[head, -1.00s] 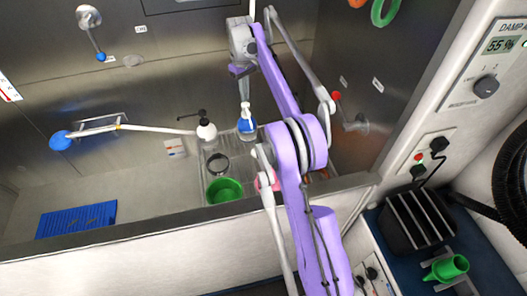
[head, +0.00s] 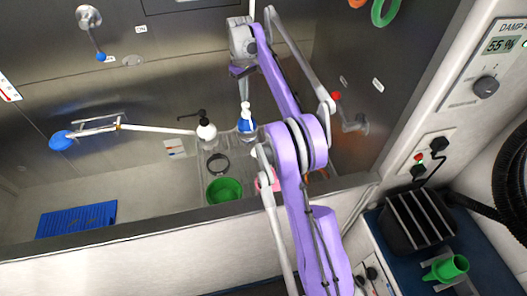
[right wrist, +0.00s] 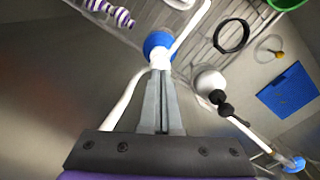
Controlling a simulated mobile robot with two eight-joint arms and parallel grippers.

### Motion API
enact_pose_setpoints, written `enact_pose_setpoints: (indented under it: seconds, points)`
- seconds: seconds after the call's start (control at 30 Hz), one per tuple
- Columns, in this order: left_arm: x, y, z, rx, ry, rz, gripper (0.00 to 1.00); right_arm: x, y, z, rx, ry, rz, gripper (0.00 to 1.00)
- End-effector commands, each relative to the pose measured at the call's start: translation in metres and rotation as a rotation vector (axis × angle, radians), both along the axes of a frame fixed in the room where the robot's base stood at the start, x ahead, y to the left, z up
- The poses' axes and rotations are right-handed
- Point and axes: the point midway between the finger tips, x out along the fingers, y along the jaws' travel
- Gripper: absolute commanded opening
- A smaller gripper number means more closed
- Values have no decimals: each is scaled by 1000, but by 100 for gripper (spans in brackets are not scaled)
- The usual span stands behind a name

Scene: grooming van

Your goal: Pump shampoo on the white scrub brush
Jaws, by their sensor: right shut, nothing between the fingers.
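A blue bottle with a white pump top (head: 246,124) stands on the rack in the tub. It also shows in the right wrist view (right wrist: 157,42). My right gripper (head: 244,99) points down at the pump top, fingers together and empty. In the right wrist view its fingertips (right wrist: 161,72) are at the white pump head (right wrist: 160,59); whether they touch cannot be told. A white bottle with a black pump (head: 206,130) stands to the left. I cannot clearly make out the white scrub brush. My left gripper is out of view.
A green bowl (head: 224,190) and a dark ring (head: 217,163) lie on the rack's near part. A long white handle with a blue head (head: 60,140) reaches across the left. A blue mat (head: 76,220) lies at the tub's left; the floor between is clear.

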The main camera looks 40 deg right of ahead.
Motion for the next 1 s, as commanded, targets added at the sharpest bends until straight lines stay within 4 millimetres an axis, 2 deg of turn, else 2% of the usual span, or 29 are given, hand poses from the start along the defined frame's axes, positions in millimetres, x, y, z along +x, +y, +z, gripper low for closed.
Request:
enact_pose_setpoints:
  seconds: [1.0]
  points:
    - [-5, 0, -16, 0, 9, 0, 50, 0, 0, -33, 1, 1, 0, 0]
